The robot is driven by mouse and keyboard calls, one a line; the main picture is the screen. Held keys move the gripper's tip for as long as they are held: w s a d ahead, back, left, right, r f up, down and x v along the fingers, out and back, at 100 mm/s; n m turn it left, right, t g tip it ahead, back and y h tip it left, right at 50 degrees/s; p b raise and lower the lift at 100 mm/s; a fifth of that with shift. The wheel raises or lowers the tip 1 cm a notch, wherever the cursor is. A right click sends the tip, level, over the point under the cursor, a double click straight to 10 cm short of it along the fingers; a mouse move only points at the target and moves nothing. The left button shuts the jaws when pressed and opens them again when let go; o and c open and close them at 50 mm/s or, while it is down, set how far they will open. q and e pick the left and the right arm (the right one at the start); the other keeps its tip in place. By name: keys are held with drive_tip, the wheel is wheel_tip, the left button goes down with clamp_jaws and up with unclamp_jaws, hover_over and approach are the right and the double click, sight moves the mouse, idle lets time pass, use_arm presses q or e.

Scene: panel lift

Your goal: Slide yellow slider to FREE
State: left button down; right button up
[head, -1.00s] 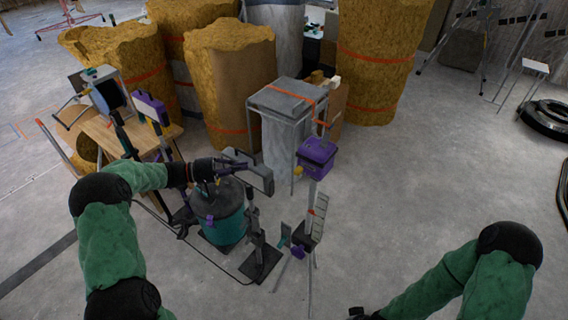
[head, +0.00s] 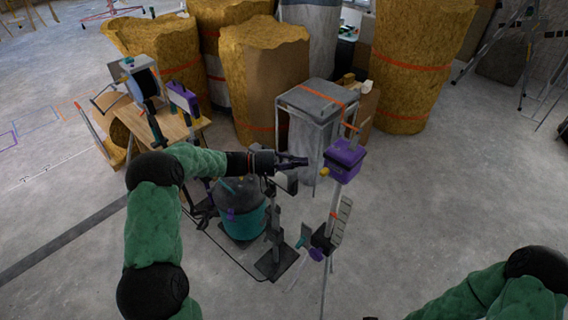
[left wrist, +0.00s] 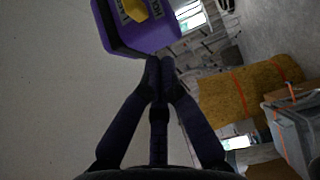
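The purple box (head: 346,158) is mounted on a thin upright post, with the yellow slider (head: 325,171) on its left side. In the left wrist view the purple box (left wrist: 165,35) fills the top, and the yellow slider (left wrist: 135,10) is cut by the upper edge. Lettering beside the slider is only partly readable. My left gripper (head: 305,161) points at the box from the left, with a small gap to it. In the left wrist view its fingers (left wrist: 160,62) meet at the tips, empty, below the box. My right arm shows at bottom right; its gripper is out of frame.
A grey-topped stand (head: 318,99) is just behind the box. A teal drum (head: 243,222) and a dark-footed stand (head: 277,262) are below my left arm. Straw-coloured rolls (head: 262,70) stand behind.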

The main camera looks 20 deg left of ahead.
sight(324, 177)
use_arm(q)
drive_tip(key=shift+s+d, duration=0.25)
drive_tip(key=shift+d, duration=0.35)
drive_tip(key=shift+s+d, duration=0.25)
drive_tip(key=shift+d, duration=0.35)
drive_tip(key=shift+s+d, duration=0.25)
drive_tip(key=shift+d, duration=0.35)
drive_tip(key=d, duration=0.1)
drive_tip(key=s+d+b, duration=0.1)
drive_tip(key=d, duration=0.1)
drive_tip(key=d+b, duration=0.1)
drive_tip(key=d, duration=0.1)
drive_tip(key=shift+s, duration=0.4)
drive_tip(key=shift+a, duration=0.1)
